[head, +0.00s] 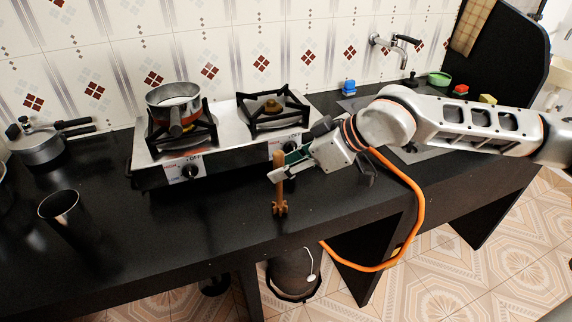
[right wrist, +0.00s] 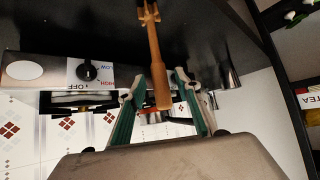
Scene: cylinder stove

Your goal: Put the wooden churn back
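The wooden churn (head: 280,185) is a thin brown stick with a notched head at its lower end. It stands upright over the dark counter in front of the stove, head down; I cannot tell whether the head touches the counter. My right gripper (head: 283,167) reaches in from the right at the churn's handle. In the right wrist view the churn (right wrist: 156,62) lies between the fingertips of my right gripper (right wrist: 157,92), with gaps on both sides, so the gripper looks open. My left gripper is not in view.
A black cup (head: 66,214) stands on the counter at left. A pressure cooker (head: 40,148) is behind it. The two-burner stove (head: 222,155) carries a saucepan (head: 174,100) on its left burner. The counter (head: 190,225) is clear between cup and churn.

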